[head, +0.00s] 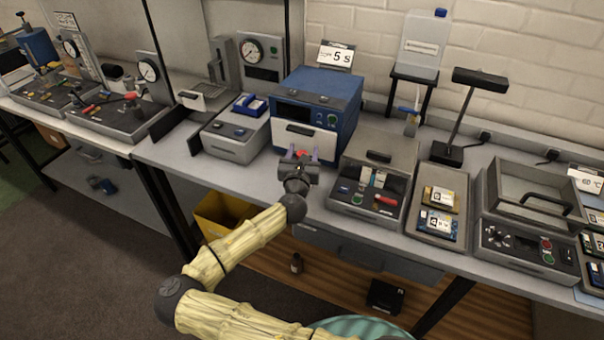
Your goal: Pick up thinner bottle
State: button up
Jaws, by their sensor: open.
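A large translucent jug (424,42) with a blue cap stands on a small black stand at the back of the bench. My gripper (303,155) is open and appears empty, at the bench's front edge before the blue oven-like device.
The blue device (315,106) stands behind my gripper. A grey instrument box (374,184) is to its right, and a black lamp (462,115) stands farther right. A yellow bin (222,214) and a black box (385,296) are below the bench (258,180).

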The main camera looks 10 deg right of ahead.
grip_shut()
notch_tip(320, 180, up, 10)
jog(key=shift+b, duration=0.45)
dwell(0.7)
